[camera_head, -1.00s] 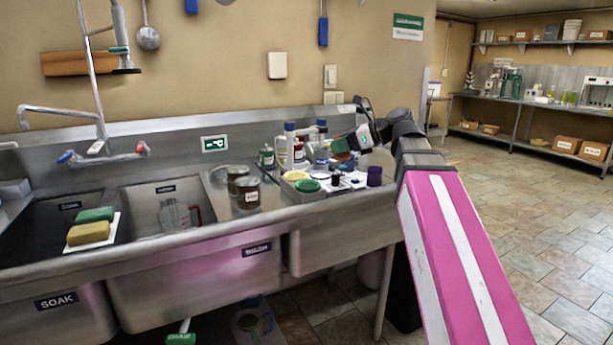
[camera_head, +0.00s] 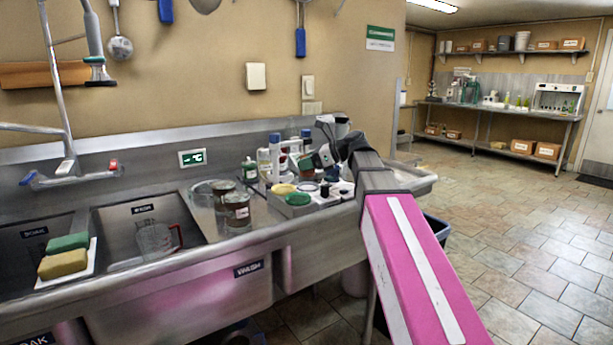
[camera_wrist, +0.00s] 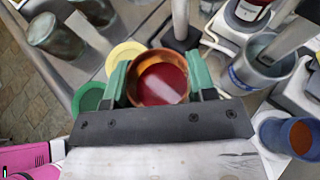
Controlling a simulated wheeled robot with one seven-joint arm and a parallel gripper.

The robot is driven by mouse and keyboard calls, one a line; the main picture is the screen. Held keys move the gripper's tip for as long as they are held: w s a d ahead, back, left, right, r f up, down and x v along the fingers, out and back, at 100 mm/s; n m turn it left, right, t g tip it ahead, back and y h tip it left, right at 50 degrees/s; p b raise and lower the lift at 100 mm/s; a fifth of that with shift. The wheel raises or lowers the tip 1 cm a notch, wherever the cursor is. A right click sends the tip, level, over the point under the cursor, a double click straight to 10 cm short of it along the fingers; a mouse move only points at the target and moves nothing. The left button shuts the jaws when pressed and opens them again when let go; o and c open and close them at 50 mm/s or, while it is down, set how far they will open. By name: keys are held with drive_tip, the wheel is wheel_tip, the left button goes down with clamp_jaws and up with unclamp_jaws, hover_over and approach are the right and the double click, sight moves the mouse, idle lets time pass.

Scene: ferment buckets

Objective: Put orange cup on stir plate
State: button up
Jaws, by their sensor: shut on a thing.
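My gripper (camera_wrist: 160,82) has green fingers and is shut on the orange cup (camera_wrist: 136,88), one finger on each side. The cup's inside shows dark red in the wrist view. In the head view my gripper (camera_head: 313,161) is over the right part of the sink counter, and the cup cannot be made out clearly there. White devices stand close to the right of the cup in the wrist view, one of them (camera_wrist: 217,27) at the top. I cannot tell which of them is the stir plate.
A yellow dish (camera_wrist: 122,58) and a green dish (camera_wrist: 88,98) lie left of the cup. A grey cup (camera_wrist: 262,66) and a blue cup (camera_wrist: 272,128) stand to the right. Metal cans (camera_head: 237,210) and bottles (camera_head: 274,150) crowd the counter. A sink basin (camera_head: 125,225) lies left.

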sight(309, 173)
drive_tip(key=shift+w+f, duration=0.35)
drive_tip(key=shift+w, duration=0.2)
drive_tip(key=shift+f, duration=1.95)
drive_tip(key=shift+f, duration=0.1)
drive_tip(key=o, duration=1)
drive_tip(key=shift+s+d+r, duration=0.1)
drive_tip(key=shift+d+r, duration=0.1)
drive_tip(key=shift+d, duration=0.15)
drive_tip(key=v, duration=1.1)
drive_tip(key=shift+d, duration=0.15)
